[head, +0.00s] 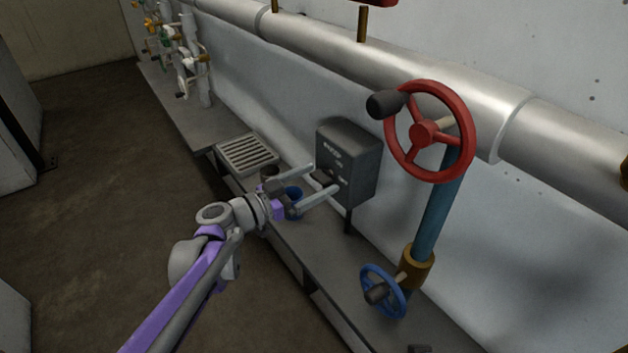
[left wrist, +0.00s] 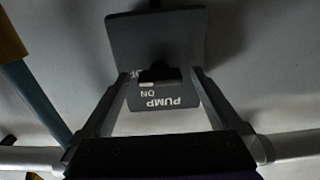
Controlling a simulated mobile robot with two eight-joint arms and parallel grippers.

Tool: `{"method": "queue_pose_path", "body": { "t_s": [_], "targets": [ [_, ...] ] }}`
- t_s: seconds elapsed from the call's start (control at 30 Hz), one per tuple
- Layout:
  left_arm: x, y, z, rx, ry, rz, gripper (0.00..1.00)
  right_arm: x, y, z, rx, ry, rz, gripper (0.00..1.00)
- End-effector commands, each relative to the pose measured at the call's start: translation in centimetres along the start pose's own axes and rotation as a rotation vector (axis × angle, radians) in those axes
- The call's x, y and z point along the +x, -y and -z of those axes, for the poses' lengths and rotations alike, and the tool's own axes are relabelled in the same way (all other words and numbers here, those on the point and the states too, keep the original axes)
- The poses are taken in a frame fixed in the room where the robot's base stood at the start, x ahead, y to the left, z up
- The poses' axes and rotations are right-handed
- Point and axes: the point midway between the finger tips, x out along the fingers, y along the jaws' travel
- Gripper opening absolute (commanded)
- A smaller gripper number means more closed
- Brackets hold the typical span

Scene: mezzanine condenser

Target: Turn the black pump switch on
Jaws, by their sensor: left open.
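The pump box (head: 360,165) is a dark grey box on a post against the wall, and its front carries white lettering. In the left wrist view the box (left wrist: 160,35) shows upside down, with "PUMP" and "ON" readable. The black pump switch (left wrist: 158,74) sticks out of its face, and in the head view the switch (head: 324,176) is small and partly hard to make out. My left gripper (head: 323,177) is open in front of the box. In the left wrist view its fingers (left wrist: 160,76) stand either side of the switch, with gaps visible. My right gripper is not in view.
A red handwheel (head: 424,132) with a black knob stands right of the box on a blue pipe (head: 436,215). A blue handwheel (head: 384,291) is below it. A blue cup-like object (head: 293,195) and a grate (head: 247,154) lie along the ledge. Open floor is at left.

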Motion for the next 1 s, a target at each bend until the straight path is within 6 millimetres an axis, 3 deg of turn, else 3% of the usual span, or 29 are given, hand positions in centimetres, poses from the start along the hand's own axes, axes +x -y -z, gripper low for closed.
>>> {"method": "queue_pose_path", "body": {
  "t_s": [0.2,0.23,0.7,1.0],
  "targets": [
    [0.03,0.0,0.0,0.0,0.0,0.0,0.97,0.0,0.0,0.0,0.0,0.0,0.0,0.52],
    [0.03,-0.01,0.0,0.0,0.0,0.0,0.94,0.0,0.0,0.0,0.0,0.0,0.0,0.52],
    [0.0,-0.01,0.0,0.0,0.0,0.0,0.12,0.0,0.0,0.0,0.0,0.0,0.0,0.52],
    [0.01,-0.01,0.04,-0.043,0.0,0.0,0.12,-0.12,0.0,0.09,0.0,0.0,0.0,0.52]
  ]
}}
